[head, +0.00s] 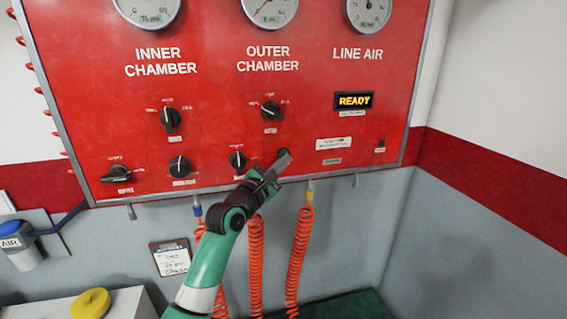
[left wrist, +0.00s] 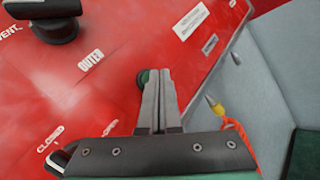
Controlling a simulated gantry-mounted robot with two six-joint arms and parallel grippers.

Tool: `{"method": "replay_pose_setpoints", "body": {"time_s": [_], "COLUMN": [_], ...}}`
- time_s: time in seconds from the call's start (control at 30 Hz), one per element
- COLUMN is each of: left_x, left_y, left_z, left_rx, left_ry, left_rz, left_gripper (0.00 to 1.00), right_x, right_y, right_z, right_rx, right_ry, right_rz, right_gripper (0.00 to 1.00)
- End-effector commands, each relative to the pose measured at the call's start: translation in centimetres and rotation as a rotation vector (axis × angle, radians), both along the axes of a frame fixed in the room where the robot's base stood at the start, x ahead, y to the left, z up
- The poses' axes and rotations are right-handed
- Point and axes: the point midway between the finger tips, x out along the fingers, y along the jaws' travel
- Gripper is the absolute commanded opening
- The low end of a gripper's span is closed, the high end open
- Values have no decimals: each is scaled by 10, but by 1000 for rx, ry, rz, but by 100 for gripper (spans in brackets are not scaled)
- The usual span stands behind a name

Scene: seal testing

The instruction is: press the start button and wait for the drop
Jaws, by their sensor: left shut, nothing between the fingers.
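The red test panel (head: 210,90) fills most of the head view. Its display (head: 354,101) reads READY in yellow. My left gripper (head: 284,160) is shut and empty, its fingertips at the lower middle of the panel. In the left wrist view my left gripper's fingertips (left wrist: 158,76) overlap a round green button (left wrist: 142,77) with a dark rim, which is mostly hidden behind them. I cannot tell whether the fingertips touch it. My right gripper is not in view.
Black knobs, one by the gripper (head: 238,160), sit on the panel. Orange coiled hoses (head: 299,255) hang below it, close to my left arm. A clipboard (head: 171,257) is on the grey wall. A yellow round object (head: 91,303) sits at lower left.

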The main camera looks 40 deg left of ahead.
Motion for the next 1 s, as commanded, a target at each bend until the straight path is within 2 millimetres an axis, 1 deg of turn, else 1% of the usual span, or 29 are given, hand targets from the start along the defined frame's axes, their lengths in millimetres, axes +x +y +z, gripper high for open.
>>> {"method": "replay_pose_setpoints", "body": {"time_s": [0.47, 0.7, 1.0], "left_x": [0, 5, 5], "left_y": [0, 7, 8], "left_z": [0, 0, 0], "left_rx": [0, -1, 0], "left_ry": [0, 0, 0], "left_rz": [0, 0, 0], "left_gripper": [0, 0, 0], "right_x": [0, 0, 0], "right_y": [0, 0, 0], "right_z": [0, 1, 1], "right_rx": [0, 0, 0], "right_ry": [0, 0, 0], "right_rz": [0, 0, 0], "right_gripper": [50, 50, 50]}}
